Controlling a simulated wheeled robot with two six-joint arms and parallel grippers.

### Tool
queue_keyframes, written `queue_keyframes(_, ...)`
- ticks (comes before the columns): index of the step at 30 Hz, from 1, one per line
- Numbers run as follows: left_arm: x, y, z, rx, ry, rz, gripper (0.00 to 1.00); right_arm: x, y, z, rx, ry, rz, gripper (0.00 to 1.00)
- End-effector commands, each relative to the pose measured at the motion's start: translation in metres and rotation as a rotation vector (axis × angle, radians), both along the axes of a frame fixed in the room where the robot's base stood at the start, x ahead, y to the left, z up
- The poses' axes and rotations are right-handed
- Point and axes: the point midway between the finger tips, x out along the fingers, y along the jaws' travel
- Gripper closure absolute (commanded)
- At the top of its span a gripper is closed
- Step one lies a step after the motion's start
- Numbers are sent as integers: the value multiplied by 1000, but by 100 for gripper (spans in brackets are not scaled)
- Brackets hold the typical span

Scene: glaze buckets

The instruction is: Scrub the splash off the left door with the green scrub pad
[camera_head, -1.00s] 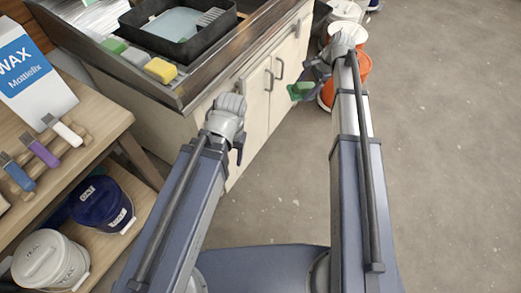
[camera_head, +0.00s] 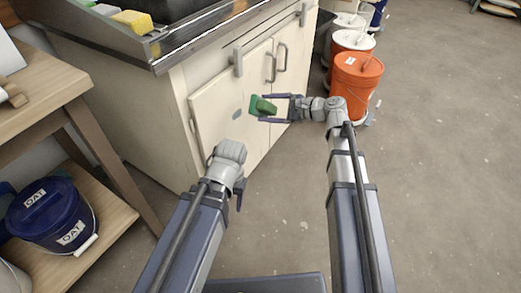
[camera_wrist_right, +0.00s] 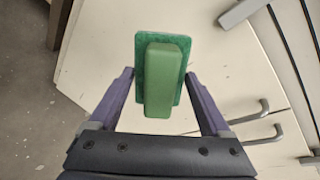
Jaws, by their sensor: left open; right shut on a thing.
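The green scrub pad (camera_head: 262,106) is held by its block-shaped handle in my right gripper (camera_head: 277,108), in front of the cabinet's left door (camera_head: 212,112). The right wrist view also shows the pad (camera_wrist_right: 163,80) between the two fingers, over the pale door. I cannot tell if the pad touches the door. A small grey-blue splash (camera_head: 237,114) shows on the left door, just left of the pad. My left gripper (camera_head: 239,193) is low in front of the cabinet, its fingers mostly hidden behind its wrist, and it appears empty.
A yellow sponge (camera_head: 132,22) lies on the counter edge. Orange (camera_head: 357,80) and white buckets stand right of the cabinet. A wooden shelf (camera_head: 100,205) with a blue bucket (camera_head: 48,208) is at left. The floor at right is clear.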

Motion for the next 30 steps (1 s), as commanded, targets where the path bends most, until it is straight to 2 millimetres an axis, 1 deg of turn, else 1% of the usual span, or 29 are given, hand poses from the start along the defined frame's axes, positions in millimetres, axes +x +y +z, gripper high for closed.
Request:
queue_keyframes(1,0,0,-33,0,0,0,41,-4,5,-25,29,-18,-8,63)
queue_keyframes(3,0,0,-54,0,-1,0,41,-7,10,-37,70,-42,-22,63)
queue_keyframes(9,0,0,-111,0,-2,0,41,-13,20,-67,174,-108,-59,63)
queue_keyframes(13,0,0,-138,0,-2,0,41,-16,24,-81,223,-142,-78,63)
queue_keyframes(16,1,0,-152,0,-2,0,41,-18,25,-88,249,-160,-87,63)
queue_keyframes(20,1,0,-162,0,-2,0,41,-19,26,-92,269,-175,-97,63)
queue_keyframes(30,1,0,-163,0,-2,0,41,-17,29,-91,277,-182,-99,63)
